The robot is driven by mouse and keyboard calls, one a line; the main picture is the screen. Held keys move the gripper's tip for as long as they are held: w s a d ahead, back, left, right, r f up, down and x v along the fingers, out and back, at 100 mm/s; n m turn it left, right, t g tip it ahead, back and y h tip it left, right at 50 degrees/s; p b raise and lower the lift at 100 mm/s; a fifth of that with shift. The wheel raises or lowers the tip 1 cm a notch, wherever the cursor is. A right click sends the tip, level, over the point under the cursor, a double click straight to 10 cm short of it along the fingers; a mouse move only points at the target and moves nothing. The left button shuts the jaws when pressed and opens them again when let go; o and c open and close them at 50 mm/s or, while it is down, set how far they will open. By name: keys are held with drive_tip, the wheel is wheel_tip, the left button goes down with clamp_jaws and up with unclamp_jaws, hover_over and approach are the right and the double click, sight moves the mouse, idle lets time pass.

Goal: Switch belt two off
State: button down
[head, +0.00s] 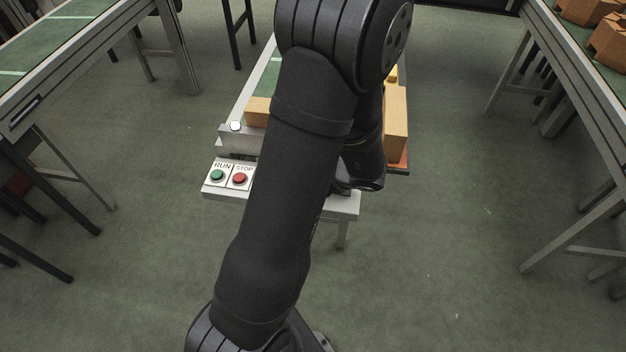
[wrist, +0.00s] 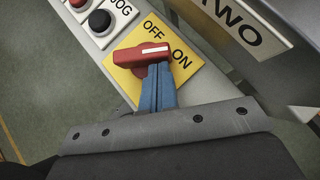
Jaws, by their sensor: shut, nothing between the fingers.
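In the wrist view, the red rotary switch (wrist: 132,58) sits on a yellow plate (wrist: 125,81) marked OFF and ON. Its handle lies slantwise, with the white mark on its right end, toward the ON side. My gripper (wrist: 157,69) has its blue fingers shut with nothing between them. The fingertips are right at the lower side of the handle; I cannot tell if they touch. A TWO label (wrist: 233,22) is above right of the plate. In the head view, my arm hides the switch and my gripper.
A black JOG button (wrist: 99,21) and a red button (wrist: 77,3) are left of the switch. In the head view, green RUN (head: 217,176) and red STOP (head: 240,179) buttons are on the panel, with cardboard boxes (head: 396,125) behind. Other belts stand at both sides.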

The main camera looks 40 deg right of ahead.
drive_tip(key=shift+w+d, duration=0.25)
drive_tip(key=shift+w, duration=0.05)
drive_tip(key=shift+w+d, duration=0.2)
idle(0.3)
drive_tip(key=shift+r, duration=0.1)
drive_tip(key=v, duration=1.7)
drive_tip(key=shift+s+d+r, duration=0.1)
drive_tip(key=shift+d, duration=0.05)
drive_tip(key=a+f+m+h, duration=0.2)
drive_tip(key=a+f, duration=0.3)
drive_tip(key=shift+s+f+m, duration=0.15)
drive_tip(key=shift+s+m, duration=0.2)
drive_tip(key=shift+m, duration=0.05)
